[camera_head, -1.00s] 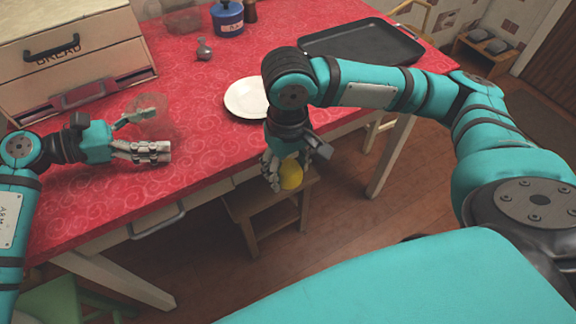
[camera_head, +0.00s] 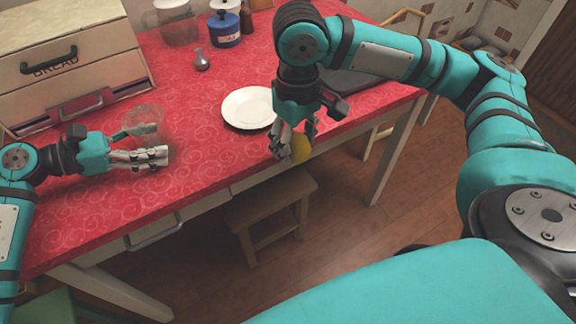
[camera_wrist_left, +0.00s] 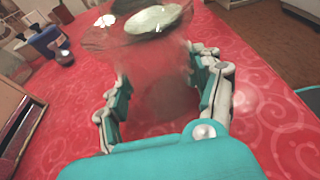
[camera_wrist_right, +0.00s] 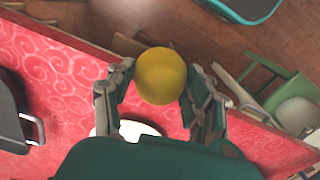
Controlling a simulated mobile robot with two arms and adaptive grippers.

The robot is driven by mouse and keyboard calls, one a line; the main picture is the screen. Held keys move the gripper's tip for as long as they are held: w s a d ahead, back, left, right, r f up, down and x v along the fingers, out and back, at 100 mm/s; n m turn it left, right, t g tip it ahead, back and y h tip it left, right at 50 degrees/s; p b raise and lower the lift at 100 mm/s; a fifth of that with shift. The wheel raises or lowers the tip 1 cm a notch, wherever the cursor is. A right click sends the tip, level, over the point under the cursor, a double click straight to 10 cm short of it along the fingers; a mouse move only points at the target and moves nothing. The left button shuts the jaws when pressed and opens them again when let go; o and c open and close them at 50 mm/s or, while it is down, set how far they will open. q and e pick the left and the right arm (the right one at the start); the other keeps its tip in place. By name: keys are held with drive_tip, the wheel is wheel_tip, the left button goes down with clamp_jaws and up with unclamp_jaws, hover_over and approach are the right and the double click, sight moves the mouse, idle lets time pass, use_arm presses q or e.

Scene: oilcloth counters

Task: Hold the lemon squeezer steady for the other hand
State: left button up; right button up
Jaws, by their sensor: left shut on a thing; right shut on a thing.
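The lemon squeezer (camera_head: 143,112) is a see-through glass piece at the left of the red counter, hard to make out against the cloth. My left gripper (camera_head: 150,144) is shut on it, low over the counter. In the left wrist view the squeezer (camera_wrist_left: 150,62) stands between the fingers, its wide clear rim above them. My right gripper (camera_head: 291,143) is shut on a yellow lemon (camera_head: 301,149) at the counter's front edge, to the right of the squeezer. The right wrist view shows the lemon (camera_wrist_right: 161,75) between the fingertips.
A white plate (camera_head: 246,106) lies between the two grippers. A bread box (camera_head: 65,85) stands at the left. A small grey vase (camera_head: 202,61), a blue pot (camera_head: 225,28) and a clear jar (camera_head: 178,24) are behind. A dark tray (camera_head: 350,82) lies at right; a stool (camera_head: 268,205) stands below the front edge.

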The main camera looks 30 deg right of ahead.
wheel_tip(320, 180, up, 3)
drive_tip(key=w+a, duration=0.1)
drive_tip(key=w, duration=0.2)
wheel_tip(320, 180, up, 13)
drive_tip(key=m, duration=0.2)
hover_over(138, 106)
drive_tip(key=shift+a+f, duration=0.1)
drive_tip(key=shift+f, duration=1.05)
drive_tip(key=shift+f, duration=0.35)
drive_tip(key=shift+f, duration=0.15)
drive_tip(key=shift+s+f, duration=0.1)
drive_tip(key=shift+f, duration=1)
